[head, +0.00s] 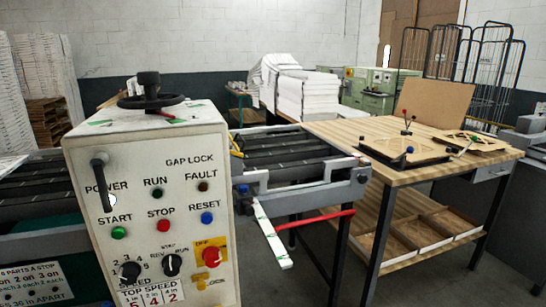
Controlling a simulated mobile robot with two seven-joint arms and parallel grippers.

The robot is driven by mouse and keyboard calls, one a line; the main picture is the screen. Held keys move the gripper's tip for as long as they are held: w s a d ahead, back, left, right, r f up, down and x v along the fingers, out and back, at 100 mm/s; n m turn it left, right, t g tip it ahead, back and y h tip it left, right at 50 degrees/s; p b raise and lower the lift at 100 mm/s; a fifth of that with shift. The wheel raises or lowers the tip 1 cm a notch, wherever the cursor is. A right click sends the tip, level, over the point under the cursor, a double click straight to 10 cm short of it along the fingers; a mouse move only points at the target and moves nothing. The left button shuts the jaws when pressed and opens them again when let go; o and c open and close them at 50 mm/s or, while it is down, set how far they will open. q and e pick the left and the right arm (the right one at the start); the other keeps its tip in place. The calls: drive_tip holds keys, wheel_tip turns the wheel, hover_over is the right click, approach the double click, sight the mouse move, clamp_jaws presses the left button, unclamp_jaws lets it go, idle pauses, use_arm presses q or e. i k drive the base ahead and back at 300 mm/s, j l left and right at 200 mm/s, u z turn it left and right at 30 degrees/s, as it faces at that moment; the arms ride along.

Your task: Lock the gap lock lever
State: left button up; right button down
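The control box (150,220) stands at the left front, with the printed words GAP LOCK (190,161) high on its face. A black lever-like handle (101,182) hangs nearly upright on the left part of that face, beside the word POWER. A black handwheel (152,101) with a knob sits on top of the box. A red bar (315,219) sticks out below the roller conveyor's end to the right of the box. I cannot tell for sure which part is the gap lock lever or its state. Neither of my grippers is in view.
The face also has a green start button (119,232), a red stop button (164,226), a blue reset button (207,218) and a red knob (211,256). A wooden table (450,170) stands at right. Open floor shows between box and table.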

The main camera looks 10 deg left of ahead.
sight(100, 159)
drive_tip(key=u, duration=1.35)
